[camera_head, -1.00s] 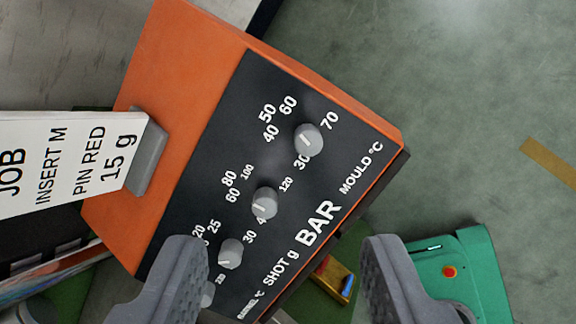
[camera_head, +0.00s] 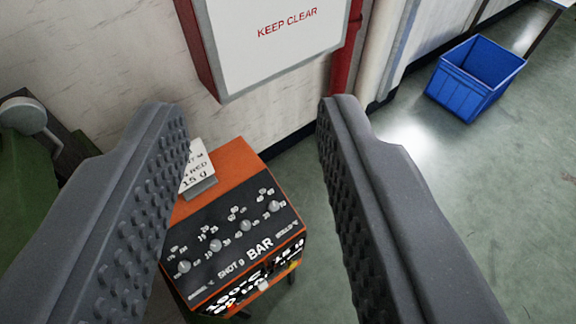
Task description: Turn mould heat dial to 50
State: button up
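The orange control box (camera_head: 235,157) stands low between my fingers, with a dark sloping panel (camera_head: 222,218) on top. A row of grey dials crosses the panel. The mould heat dial (camera_head: 275,206) is the far-right one, beside the MOULD label in the earlier view; its pointer is too small to read now. The other dials are the bar dial (camera_head: 246,226), the shot dial (camera_head: 215,245) and the barrel dial (camera_head: 184,267). My gripper (camera_head: 250,106) is open and empty, its ridged fingers wide apart. It is apart from the dials; the left finger hides part of the box's left side.
A white job card (camera_head: 196,165) stands in a grey holder on the box. A KEEP CLEAR board (camera_head: 285,40) hangs on the wall behind, beside a red pipe (camera_head: 347,60). A blue crate (camera_head: 472,82) sits on the floor at the right. Floor around it is clear.

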aim_at(272, 206)
jog(key=u, duration=1.9)
jog(key=k, duration=0.9)
jog(key=z, duration=1.4)
jog(key=i, duration=1)
